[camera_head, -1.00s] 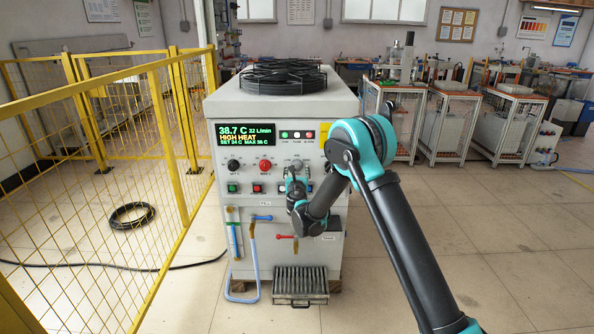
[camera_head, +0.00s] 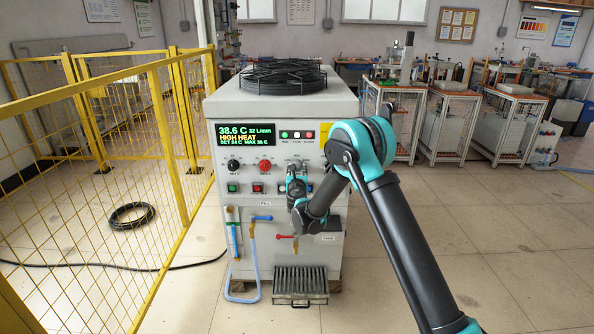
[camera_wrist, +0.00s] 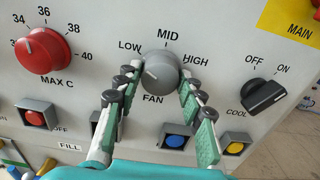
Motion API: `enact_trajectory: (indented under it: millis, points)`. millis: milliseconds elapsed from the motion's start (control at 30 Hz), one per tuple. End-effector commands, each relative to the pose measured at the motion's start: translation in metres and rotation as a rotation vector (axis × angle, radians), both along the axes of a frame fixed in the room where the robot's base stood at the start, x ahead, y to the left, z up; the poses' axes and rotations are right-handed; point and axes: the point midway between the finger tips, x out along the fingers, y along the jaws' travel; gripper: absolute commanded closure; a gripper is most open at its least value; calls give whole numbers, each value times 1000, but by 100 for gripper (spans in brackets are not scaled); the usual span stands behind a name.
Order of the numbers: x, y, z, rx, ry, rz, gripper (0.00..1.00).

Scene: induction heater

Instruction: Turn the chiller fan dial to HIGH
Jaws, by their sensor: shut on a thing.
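The grey fan dial (camera_wrist: 160,70) sits on the chiller's front panel, with LOW at its left, MID above and HIGH at its right. I cannot clearly read which label its pointer faces. My gripper (camera_wrist: 161,82) is shut on the dial, one finger on its left side and one on its right. In the head view my gripper (camera_head: 296,178) is at the panel's upper right, just below the dial (camera_head: 297,163). The chiller's display (camera_head: 245,134) reads 38.6 C, 32 L/min, HIGH HEAT.
The red MAX C dial (camera_wrist: 42,50) is to the left and the black COOL switch (camera_wrist: 264,96) to the right. Buttons (camera_wrist: 176,138) sit below the fan dial.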

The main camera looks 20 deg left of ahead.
Motion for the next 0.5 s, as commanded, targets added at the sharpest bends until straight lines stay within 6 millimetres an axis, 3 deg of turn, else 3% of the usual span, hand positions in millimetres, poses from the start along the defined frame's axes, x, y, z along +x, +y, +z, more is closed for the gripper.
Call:
enact_trajectory:
  millis: [267, 500]
  points:
    - [0, 0, 0, 85, 24, 0, 90]
    - [0, 0, 0, 264, 74, 0, 90]
